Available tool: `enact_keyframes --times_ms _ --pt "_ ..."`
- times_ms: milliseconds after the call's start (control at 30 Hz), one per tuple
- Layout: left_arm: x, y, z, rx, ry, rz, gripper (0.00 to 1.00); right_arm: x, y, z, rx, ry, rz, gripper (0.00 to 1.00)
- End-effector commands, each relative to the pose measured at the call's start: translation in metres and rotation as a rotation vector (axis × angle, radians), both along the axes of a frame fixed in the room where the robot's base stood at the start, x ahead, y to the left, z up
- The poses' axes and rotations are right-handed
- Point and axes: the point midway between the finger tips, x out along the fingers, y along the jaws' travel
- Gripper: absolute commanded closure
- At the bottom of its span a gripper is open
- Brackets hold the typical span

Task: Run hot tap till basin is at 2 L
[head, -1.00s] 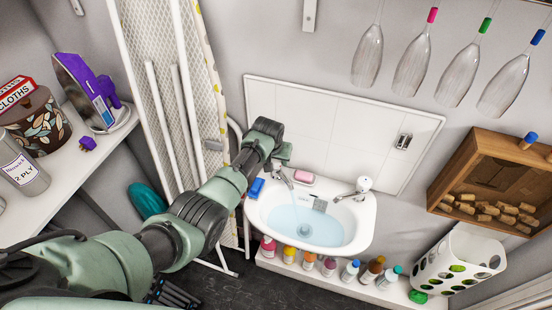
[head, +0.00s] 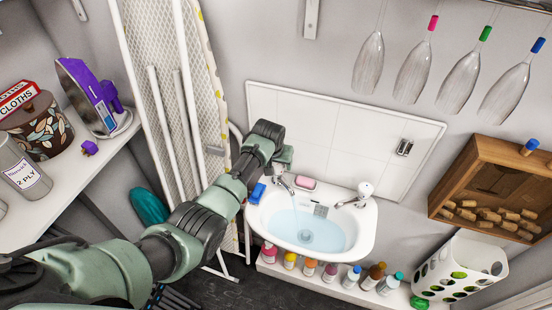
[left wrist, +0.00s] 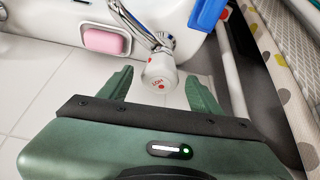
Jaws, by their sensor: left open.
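The white basin (head: 259,219) hangs on the wall and holds pale blue water (head: 325,232). The hot tap (head: 287,184) is on its left, and a thin stream appears to fall from its spout, with ripples where it lands. In the left wrist view the tap's white knob (left wrist: 160,72), marked HOT with a red dot, sits between my open left gripper's (left wrist: 160,84) two green fingers, with gaps on both sides. In the head view my left gripper (head: 284,160) is at this tap. The other tap (head: 362,190) is on the right. I cannot read any volume mark.
A pink soap (head: 305,183) lies on the basin's back edge, and a blue object (head: 257,193) at its left edge. Several bottles (head: 352,276) stand on a ledge below. The ironing board (head: 165,100) stands close to my left arm. Glasses (head: 412,75) hang above right.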

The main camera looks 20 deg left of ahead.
Motion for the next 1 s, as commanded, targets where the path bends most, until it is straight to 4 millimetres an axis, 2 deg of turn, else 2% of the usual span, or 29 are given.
enact_keyframes --times_ms 200,400,567,1000 --pt "-0.012 0.000 0.029 0.000 -0.003 0.000 0.36 0.000 0.000 0.000 0.000 0.000 0.000 0.64" --pt "-0.020 -0.001 0.049 0.000 -0.002 0.000 0.36 0.000 0.000 -0.002 0.000 0.000 0.000 0.64" --pt "-0.023 -0.001 0.055 0.000 -0.001 0.000 0.36 0.000 0.000 -0.002 0.000 0.000 0.000 0.64" --pt "-0.023 -0.001 0.055 0.000 -0.001 0.000 0.36 0.000 -0.001 -0.002 -0.001 0.001 0.001 0.64"
